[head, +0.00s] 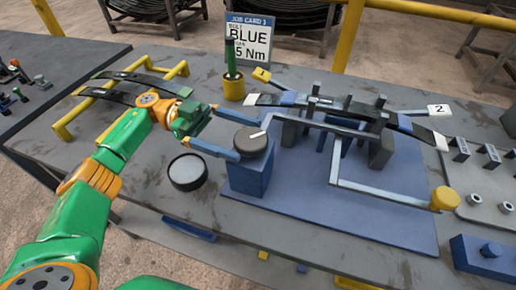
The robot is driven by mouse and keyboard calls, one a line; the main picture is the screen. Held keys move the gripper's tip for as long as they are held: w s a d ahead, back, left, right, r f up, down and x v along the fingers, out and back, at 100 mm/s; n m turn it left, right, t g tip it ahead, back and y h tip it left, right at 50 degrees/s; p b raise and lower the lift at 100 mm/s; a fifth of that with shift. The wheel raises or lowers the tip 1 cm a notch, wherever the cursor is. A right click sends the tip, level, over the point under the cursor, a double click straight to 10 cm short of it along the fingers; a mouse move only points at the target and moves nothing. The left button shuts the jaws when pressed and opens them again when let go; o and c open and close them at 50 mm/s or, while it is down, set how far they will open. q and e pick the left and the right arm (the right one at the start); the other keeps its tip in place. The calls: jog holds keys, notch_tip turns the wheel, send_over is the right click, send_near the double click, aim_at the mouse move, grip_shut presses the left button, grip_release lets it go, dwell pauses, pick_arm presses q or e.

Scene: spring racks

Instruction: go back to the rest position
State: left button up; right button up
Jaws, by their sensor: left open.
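My left gripper (237,138) reaches in from the left over the workbench. Its two blue fingers are spread apart and empty, with the tips at the left side of a dark round knob (254,141). The knob has a white pointer and sits on a blue block (250,178). Whether the fingertips touch the knob I cannot tell. My right gripper is not in view.
A blue fixture plate (330,225) carries a clamped leaf spring (345,107) and a yellow-ended lever (445,199).

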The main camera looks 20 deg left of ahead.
pick_arm(q)
jog(key=shift+w+a, duration=0.15)
jog(key=shift+a, duration=0.65)
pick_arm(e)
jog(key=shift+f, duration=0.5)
